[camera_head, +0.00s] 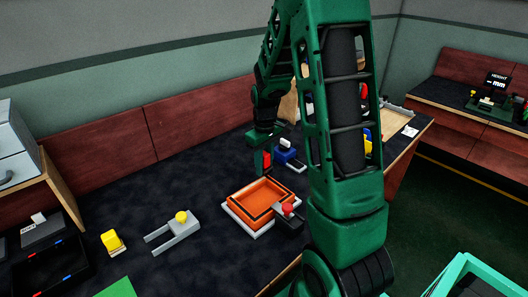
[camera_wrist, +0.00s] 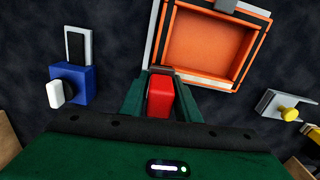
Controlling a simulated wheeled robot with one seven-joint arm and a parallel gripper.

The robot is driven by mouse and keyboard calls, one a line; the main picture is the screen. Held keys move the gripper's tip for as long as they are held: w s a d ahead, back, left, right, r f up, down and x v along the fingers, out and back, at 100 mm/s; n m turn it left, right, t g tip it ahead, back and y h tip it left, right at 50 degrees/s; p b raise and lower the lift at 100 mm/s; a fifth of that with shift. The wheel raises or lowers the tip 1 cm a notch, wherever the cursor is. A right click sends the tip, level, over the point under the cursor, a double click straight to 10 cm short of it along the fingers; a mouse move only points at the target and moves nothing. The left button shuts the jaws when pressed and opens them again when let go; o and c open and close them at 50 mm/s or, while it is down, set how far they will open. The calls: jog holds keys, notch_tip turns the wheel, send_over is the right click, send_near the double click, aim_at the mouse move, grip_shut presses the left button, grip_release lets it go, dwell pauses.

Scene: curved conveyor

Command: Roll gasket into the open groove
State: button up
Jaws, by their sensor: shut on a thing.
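My gripper (camera_head: 265,165) is shut on a red piece, probably a roller tool, which shows between the two green fingers in the wrist view (camera_wrist: 160,97). The gripper is at the far-left edge of a shallow orange tray-like part (camera_head: 266,190), which sits on a white base (camera_head: 240,225). In the wrist view, the orange part (camera_wrist: 208,42) lies just beyond the fingertips. A thin dark line, likely the gasket or groove (camera_wrist: 205,79), runs along its rim. I cannot tell how deep it sits, or whether the red piece touches the rim.
A dark block with a red knob (camera_head: 288,209) stands at the tray's near right corner. A blue block with a white knob (camera_wrist: 72,85) is beside the gripper. A grey forked piece with a yellow knob (camera_head: 181,217) lies left of the tray. Dark table surface between them is clear.

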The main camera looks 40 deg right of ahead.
aim_at(265, 154)
jog(key=shift+r, duration=2.9)
jog(key=shift+s, duration=0.2)
